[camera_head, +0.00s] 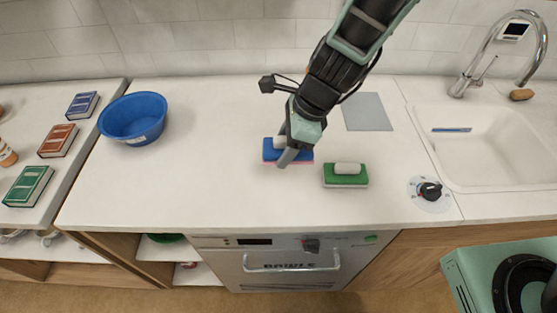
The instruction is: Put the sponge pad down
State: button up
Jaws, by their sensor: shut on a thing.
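A blue sponge pad (270,153) with a pinkish underside and a pale grip on top is at the middle of the white counter. My gripper (285,157) reaches down over it from above and is shut on it, covering part of its top. The pad is at or just above the counter; I cannot tell if it touches. A second, green sponge pad (345,176) with a pale grip on top lies on the counter a little to the right and nearer, apart from my gripper.
A blue bowl (134,119) stands at the counter's left. A grey flat mat (367,112) lies behind the pads. A sink (480,150) with a tap (500,45) and a black knob (430,191) are at the right. The counter (200,180) is clear between bowl and pads.

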aim_at(278, 180)
notch_tip(278, 180, down, 10)
jog(key=b, duration=0.3)
jog(key=shift+w, duration=0.15)
jog(key=shift+b, duration=0.4)
jog(key=o, duration=1)
